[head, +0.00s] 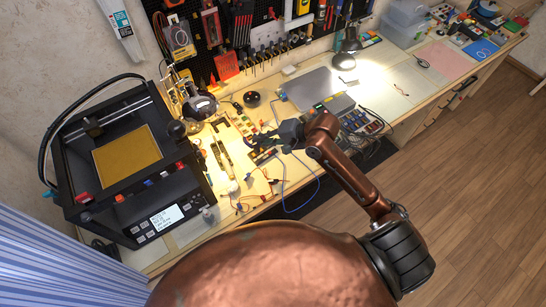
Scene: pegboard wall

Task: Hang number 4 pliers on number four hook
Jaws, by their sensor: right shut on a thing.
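My right gripper (264,140) is over the front middle of the workbench, reached by the copper arm from the right. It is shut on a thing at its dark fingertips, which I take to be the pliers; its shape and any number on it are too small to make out. The black pegboard (215,45) stands at the back, away from the gripper. A white panel (266,36) is on it, with a row of small hooks or tools (264,58) below. I cannot read which hook is number four. My left gripper is not in view.
A black 3D printer (130,160) fills the bench's left end. A desk lamp (345,58) and a grey case (318,90) stand right of the pegboard's middle. Loose parts and a blue cable (316,190) lie around the gripper. Clear plastic boxes (405,22) stand farther right.

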